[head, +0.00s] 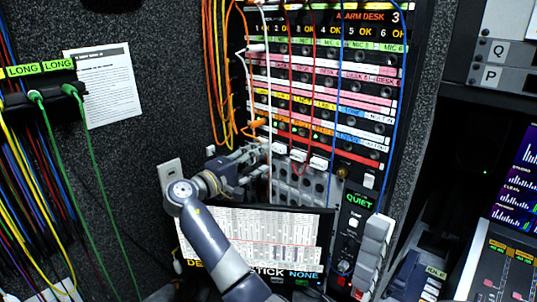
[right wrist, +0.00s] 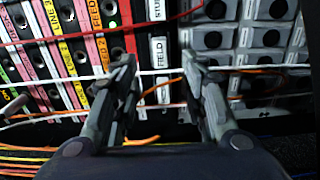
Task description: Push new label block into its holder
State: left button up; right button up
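My right gripper (head: 260,158) is in front of the lower left part of the patch panel (head: 325,100) in the head view. In the right wrist view its two fingers (right wrist: 158,66) stand apart, with nothing seen clamped between them. A white label reading FIELD (right wrist: 160,52) shows in the gap between the fingers, in line with another white label (right wrist: 157,10) at the top edge. I cannot tell which label is the new block, or whether it stands out from its holder. My left gripper is not in view.
Orange cables (head: 212,80), a white cable (head: 268,70) and red cables hang across the panel close to my right gripper. Cables also cross the gap in the wrist view. A monitor (head: 250,235) stands below, with a QUIET panel (head: 356,225) at its right.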

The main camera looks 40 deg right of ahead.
jog(key=a, duration=0.5)
jog(key=shift+s, duration=0.2)
dwell(0.3)
